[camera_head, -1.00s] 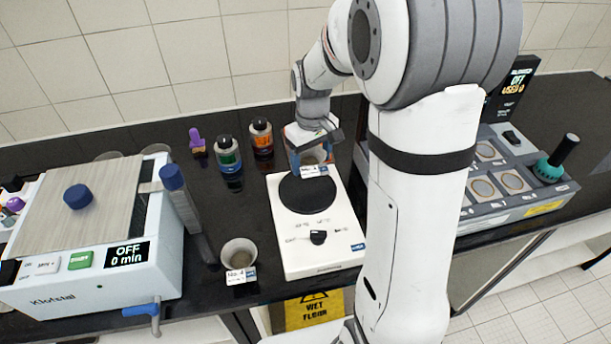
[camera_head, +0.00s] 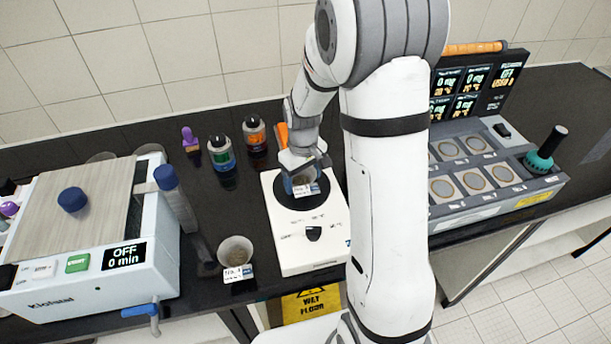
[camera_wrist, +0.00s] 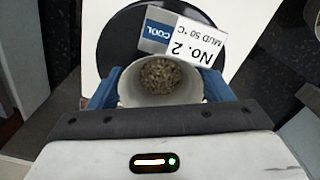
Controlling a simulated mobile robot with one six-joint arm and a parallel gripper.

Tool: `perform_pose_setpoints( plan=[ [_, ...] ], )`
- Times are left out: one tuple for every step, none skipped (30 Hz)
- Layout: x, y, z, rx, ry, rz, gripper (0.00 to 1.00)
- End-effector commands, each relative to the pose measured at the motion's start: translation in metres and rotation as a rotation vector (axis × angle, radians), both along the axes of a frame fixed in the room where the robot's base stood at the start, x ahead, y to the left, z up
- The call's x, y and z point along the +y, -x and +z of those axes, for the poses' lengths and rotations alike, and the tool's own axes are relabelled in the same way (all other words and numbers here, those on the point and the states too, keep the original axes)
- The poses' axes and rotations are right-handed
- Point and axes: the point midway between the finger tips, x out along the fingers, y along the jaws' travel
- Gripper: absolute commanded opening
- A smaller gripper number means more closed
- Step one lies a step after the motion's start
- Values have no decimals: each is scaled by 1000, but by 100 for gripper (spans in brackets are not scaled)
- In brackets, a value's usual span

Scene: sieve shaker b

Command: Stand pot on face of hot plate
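The pot (camera_wrist: 160,88) is a pale cup with grainy grey-brown contents and a tag reading "No. 2, MUD 50 °C, COOL". My gripper (camera_wrist: 160,92) has its blue fingers closed on the pot's two sides. In the head view my gripper (camera_head: 302,182) and the pot are over the black round face (camera_head: 290,198) of the white hot plate (camera_head: 312,255). The pot looks upright. Its base is hidden, so I cannot tell whether it touches the face.
A second pot (camera_head: 235,252), tagged No. 4, stands left of the hot plate. A shaker unit (camera_head: 90,235) is at left, a multi-well balance unit (camera_head: 480,180) at right.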

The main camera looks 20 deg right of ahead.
Motion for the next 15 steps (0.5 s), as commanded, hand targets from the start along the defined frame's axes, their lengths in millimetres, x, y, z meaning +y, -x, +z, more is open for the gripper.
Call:
perform_pose_setpoints(
  plan=[
    [0, 0, 1, 0, 0, 0, 77],
    [0, 0, 1, 0, 0, 0, 79],
    [0, 0, 1, 0, 0, 0, 83],
    [0, 0, 1, 0, 0, 0, 85],
    [0, 0, 1, 0, 0, 0, 88],
    [0, 0, 1, 0, 0, 0, 91],
    [0, 0, 1, 0, 0, 0, 91],
    [0, 0, 1, 0, 0, 1, 91],
    [0, 0, 1, 0, 0, 1, 91],
    [0, 0, 1, 0, 0, 1, 91],
    [0, 0, 1, 0, 0, 1, 91],
    [0, 0, 1, 0, 0, 1, 91],
    [0, 0, 1, 0, 0, 1, 91],
    [0, 0, 2, 0, 0, 1, 91],
    [0, 0, 4, 0, 0, 1, 91]
  ],
)
